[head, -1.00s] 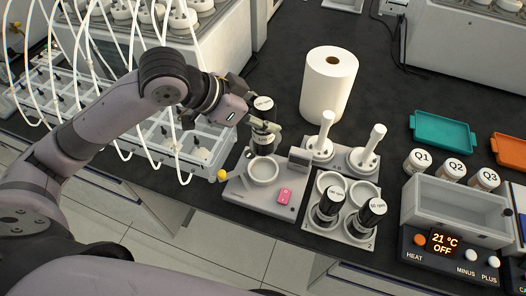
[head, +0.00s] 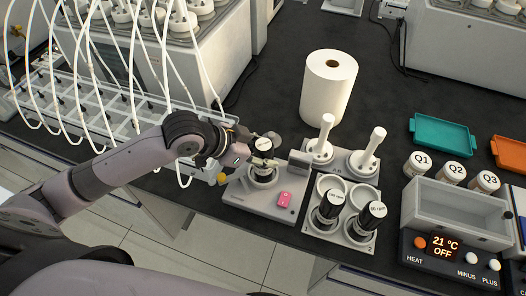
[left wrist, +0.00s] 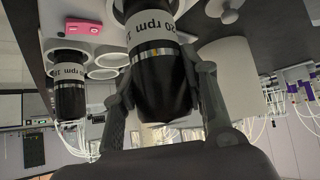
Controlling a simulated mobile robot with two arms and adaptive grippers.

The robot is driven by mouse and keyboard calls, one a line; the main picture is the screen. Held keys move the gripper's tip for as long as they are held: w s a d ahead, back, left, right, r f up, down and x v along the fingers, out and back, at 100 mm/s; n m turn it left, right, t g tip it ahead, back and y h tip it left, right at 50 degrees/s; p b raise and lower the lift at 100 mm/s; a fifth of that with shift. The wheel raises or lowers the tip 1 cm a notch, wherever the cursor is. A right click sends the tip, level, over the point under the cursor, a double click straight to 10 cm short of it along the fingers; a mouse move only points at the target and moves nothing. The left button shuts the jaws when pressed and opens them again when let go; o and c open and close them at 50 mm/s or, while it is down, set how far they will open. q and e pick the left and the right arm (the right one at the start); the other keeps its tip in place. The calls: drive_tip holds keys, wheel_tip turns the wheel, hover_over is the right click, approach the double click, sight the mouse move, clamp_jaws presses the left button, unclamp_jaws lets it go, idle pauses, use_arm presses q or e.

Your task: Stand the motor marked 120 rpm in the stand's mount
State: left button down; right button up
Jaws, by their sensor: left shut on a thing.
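My left gripper (head: 262,163) is shut on a black motor with a white label band. The held motor shows large in the left wrist view (left wrist: 160,85), where its label reads "20 rpm" with the start cut off. In the head view the motor (head: 265,176) is upright at the round mount of the grey stand (head: 258,204), its lower end at or inside the ring. The gripper partly hides the ring, so I cannot tell whether the motor is fully seated.
A paper roll (head: 327,90) stands behind. The heater box (head: 455,215) is at the right. Tubed bottles are at the left.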

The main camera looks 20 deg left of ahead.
use_arm(q)
drive_tip(key=c, duration=1)
unclamp_jaws()
drive_tip(key=shift+f, duration=0.1)
drive_tip(key=shift+o, duration=0.2)
drive_tip(key=b+v, duration=0.1)
drive_tip(key=v, duration=1.1)
